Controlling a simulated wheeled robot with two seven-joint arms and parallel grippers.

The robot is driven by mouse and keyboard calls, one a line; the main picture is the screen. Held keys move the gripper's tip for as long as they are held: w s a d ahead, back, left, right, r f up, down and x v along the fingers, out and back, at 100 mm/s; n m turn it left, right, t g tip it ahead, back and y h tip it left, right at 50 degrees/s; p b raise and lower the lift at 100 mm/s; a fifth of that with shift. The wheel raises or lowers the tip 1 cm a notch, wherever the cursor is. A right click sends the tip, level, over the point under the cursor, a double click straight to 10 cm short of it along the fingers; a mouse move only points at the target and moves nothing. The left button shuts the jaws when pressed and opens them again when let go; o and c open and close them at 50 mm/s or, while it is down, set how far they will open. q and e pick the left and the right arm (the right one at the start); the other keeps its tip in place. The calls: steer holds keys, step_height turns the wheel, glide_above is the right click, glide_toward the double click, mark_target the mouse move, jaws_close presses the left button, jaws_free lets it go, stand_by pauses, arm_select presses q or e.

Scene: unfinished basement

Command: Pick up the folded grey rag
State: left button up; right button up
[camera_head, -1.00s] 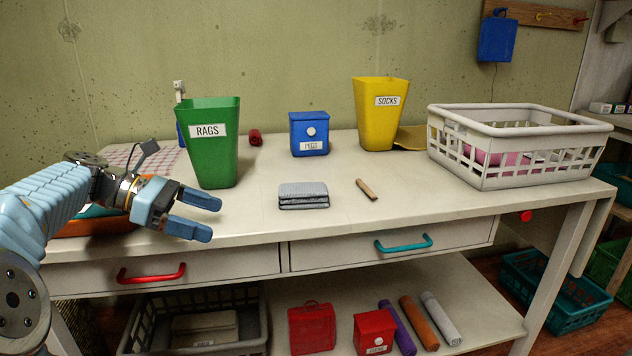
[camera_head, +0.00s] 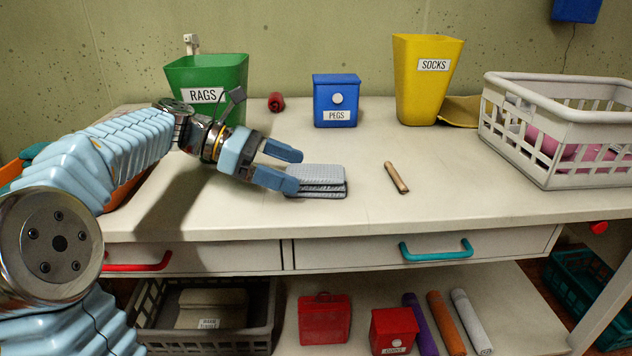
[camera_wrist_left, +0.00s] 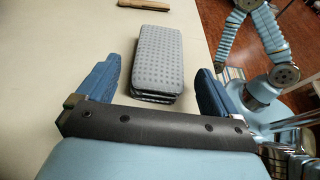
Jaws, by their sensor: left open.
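The folded grey rag (camera_head: 318,180) lies flat on the white table, near its front edge, in the head view. It looks like a small stack of light grey layers. My left gripper (camera_head: 294,168) is open at the rag's left side, with its blue fingers pointing right at it. In the left wrist view the rag (camera_wrist_left: 152,55) lies ahead, between the lines of the two open fingers (camera_wrist_left: 155,85). The gap between them holds no object. I cannot tell if the near fingertip touches the rag. My right gripper does not show clearly.
A wooden peg (camera_head: 396,177) lies right of the rag. Behind stand a green RAGS bin (camera_head: 225,75), a blue PEGS box (camera_head: 336,95), a yellow SOCKS bin (camera_head: 428,90) and a white basket (camera_head: 560,165). A red roll (camera_head: 276,102) lies behind. The tabletop around the rag is mostly clear.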

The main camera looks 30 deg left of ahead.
mark_target(302, 170)
arm_select(q)
steer(key=x, duration=0.5)
steer(key=shift+w+d+r+b, duration=0.15)
steer(key=shift+w+d+b, duration=0.05)
steer(key=shift+d+b, duration=0.1)
steer(key=shift+a, duration=0.1)
steer(key=c, duration=1)
steer(key=shift+c, duration=0.2)
